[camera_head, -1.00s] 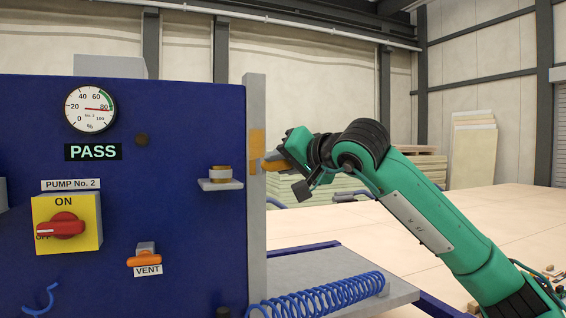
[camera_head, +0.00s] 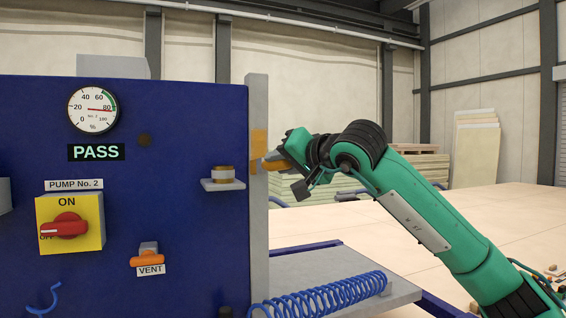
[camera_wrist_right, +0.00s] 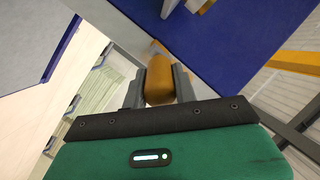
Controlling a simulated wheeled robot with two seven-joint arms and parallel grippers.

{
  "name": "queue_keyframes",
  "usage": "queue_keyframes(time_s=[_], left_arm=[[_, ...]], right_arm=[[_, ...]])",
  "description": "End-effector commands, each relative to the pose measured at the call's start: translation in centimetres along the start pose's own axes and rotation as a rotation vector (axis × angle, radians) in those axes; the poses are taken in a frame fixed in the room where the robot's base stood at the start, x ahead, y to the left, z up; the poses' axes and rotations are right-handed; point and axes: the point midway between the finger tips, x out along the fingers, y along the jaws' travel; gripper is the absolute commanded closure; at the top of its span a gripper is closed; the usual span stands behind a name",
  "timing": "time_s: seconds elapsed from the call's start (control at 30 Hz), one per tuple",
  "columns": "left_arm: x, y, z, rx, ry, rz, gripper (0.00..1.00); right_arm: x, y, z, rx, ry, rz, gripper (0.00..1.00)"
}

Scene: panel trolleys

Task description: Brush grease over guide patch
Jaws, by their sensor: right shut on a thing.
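My right gripper (camera_head: 284,156) is shut on the orange handle of a brush (camera_head: 273,163), just right of the grey upright guide. The brush handle (camera_wrist_right: 159,78) also shows between the jaws (camera_wrist_right: 158,92) in the right wrist view. The brush points left at the guide (camera_head: 258,220); its bristle end is hard to see, and I cannot tell whether it touches. The guide patch (camera_head: 259,136) is an orange-yellow area on the guide, level with and slightly above the brush. A small pot with an orange band (camera_head: 223,173) stands on a little shelf. My left gripper is not in view.
The blue panel (camera_head: 150,215) carries a gauge (camera_head: 93,108), a PASS sign (camera_head: 96,152), a red switch (camera_head: 64,225) and an orange vent lever (camera_head: 148,258). A blue coiled hose (camera_head: 320,298) lies on the grey ledge below my right arm. Open floor is at right.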

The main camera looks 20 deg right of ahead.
Motion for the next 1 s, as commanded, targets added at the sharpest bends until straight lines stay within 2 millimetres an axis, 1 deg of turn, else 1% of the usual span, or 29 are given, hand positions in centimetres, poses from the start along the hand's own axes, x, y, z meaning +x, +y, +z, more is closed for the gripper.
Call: queue_keyframes(time_s=[0.27,0.73,0.87,1.0], left_arm=[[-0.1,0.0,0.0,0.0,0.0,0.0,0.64],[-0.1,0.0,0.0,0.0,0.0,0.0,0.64],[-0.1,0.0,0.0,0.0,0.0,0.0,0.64],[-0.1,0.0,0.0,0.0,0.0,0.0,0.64]], right_arm=[[0.2,0.2,-0.2,0.0,0.001,0.0,0.95],[-1.1,2.9,-2.3,0.001,0.001,0.001,0.95],[-1.0,3.0,-2.5,0.0,0.0,0.0,0.95],[-0.9,2.7,-2.2,-0.001,0.0,-0.001,0.95]])
